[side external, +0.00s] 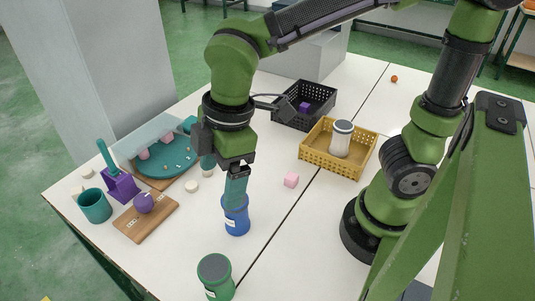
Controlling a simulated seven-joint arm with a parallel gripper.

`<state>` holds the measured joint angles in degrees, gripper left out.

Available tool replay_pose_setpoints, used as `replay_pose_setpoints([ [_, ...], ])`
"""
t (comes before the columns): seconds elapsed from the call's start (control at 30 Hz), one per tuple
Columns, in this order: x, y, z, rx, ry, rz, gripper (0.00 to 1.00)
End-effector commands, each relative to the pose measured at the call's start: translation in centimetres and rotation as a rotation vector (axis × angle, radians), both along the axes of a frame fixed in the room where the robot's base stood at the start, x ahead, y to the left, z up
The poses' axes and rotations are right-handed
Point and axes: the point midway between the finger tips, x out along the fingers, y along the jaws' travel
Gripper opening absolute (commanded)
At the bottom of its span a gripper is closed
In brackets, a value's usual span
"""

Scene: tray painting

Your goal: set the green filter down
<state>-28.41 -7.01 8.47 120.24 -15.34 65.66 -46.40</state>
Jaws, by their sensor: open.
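A teal-green upright piece (235,190), possibly the green filter, shows directly under my gripper (236,166). Its lower end overlaps the top of a blue canister (237,220) with a white label; I cannot tell whether it stands in, on or in front of it. My gripper points down and is open, with its fingers at the top of the teal-green piece. Whether they touch it is too small to tell. A dark green canister (216,280) with a grey-green lid stands at the front edge of the view, apart from my gripper.
A yellow basket (312,163) holds a white jar (341,139). A black basket (287,119) holds a purple cube. A teal tray, wooden board (150,222), purple block and teal cup (94,206) crowd the left.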

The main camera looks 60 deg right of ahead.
Motion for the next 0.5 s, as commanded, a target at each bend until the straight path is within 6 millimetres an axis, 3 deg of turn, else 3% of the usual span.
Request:
replay_pose_setpoints([
  [0.03,0.4,-3.2,1.2,0.065,-0.036,-0.209,0.86],
  [0.2,0.0,-11.0,3.3,0.305,-0.115,-0.834,0.86],
  [0.33,-1.0,-14.6,3.9,0.469,-0.156,-1.165,0.86],
  [0.5,-1.8,-16.6,4.1,0.584,-0.178,-1.363,0.86],
])
